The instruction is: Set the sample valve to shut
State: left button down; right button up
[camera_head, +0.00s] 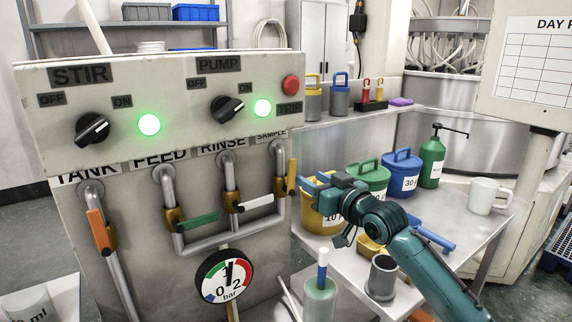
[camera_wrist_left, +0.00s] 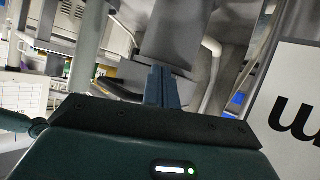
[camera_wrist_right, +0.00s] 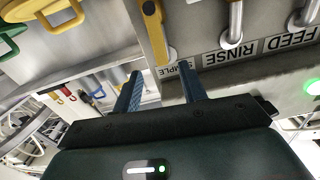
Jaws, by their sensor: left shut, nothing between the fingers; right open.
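The sample valve (camera_head: 291,176) has a yellow handle standing upright, roughly in line with its pipe, at the right end of the panel's valve row. The SAMPLE label (camera_head: 270,135) is above it. In the right wrist view the yellow handle (camera_wrist_right: 153,30) shows beyond the fingers, near the upside-down SAMPLE label (camera_wrist_right: 173,68). My right gripper (camera_head: 313,182) is open and empty, just right of the handle and apart from it; its fingers also show in the right wrist view (camera_wrist_right: 162,78). My left gripper (camera_wrist_left: 162,72) is shut and empty, seen only in the left wrist view.
Beside the sample valve are the rinse valve with a white handle (camera_head: 254,203), the feed valve with a green one (camera_head: 197,222) and the tank valve with an orange one (camera_head: 99,231). A pressure gauge (camera_head: 224,276) sits below. Lidded pots and a mug (camera_head: 490,196) crowd the right table.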

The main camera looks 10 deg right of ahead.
aim_at(293, 168)
jog(key=x, duration=1)
jog(key=shift+w+a, duration=0.15)
jog(key=shift+w, duration=0.15)
jog(key=shift+c, duration=0.2)
grip_shut()
